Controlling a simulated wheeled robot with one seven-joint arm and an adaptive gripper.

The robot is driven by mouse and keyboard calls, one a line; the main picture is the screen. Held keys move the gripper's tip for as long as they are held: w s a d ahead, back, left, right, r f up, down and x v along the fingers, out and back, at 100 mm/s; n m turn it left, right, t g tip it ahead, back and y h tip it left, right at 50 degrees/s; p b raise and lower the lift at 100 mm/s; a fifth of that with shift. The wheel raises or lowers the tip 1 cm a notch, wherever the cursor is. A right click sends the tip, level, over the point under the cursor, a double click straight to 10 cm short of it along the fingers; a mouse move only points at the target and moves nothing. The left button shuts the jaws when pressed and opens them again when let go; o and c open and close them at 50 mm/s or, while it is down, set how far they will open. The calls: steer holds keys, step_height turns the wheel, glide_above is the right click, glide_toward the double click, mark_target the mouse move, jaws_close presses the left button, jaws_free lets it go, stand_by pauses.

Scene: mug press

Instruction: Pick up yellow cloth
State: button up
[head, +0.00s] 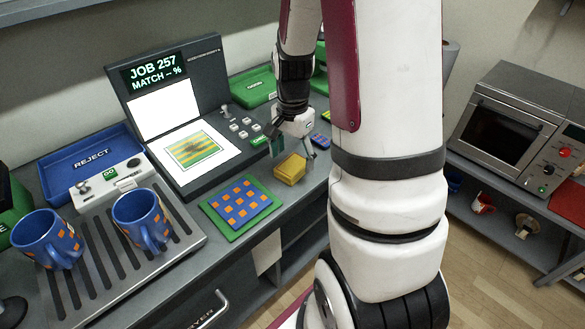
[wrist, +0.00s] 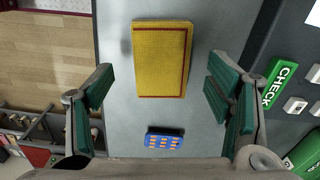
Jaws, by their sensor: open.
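The yellow cloth (head: 290,168) is a folded block on the grey counter, near its front edge. In the wrist view the yellow cloth (wrist: 160,58) has a thin red border line and lies ahead of the fingers, roughly centred between them. My gripper (head: 294,150) is open and above the counter beside the cloth. In the wrist view my gripper (wrist: 155,95) shows its green-padded fingers spread wide with nothing between them touching.
A blue and orange patterned piece (head: 240,203) lies on a green mat left of the cloth. A small blue patterned block (wrist: 164,139) lies near the gripper. The scanner (head: 185,120), two mugs (head: 145,218) and a blue REJECT tray (head: 92,160) stand left.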

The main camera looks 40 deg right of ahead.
step_height(320, 180, down, 2)
steer(key=shift+f, duration=0.1)
steer(key=c, duration=1.1)
steer(key=shift+c, duration=0.2)
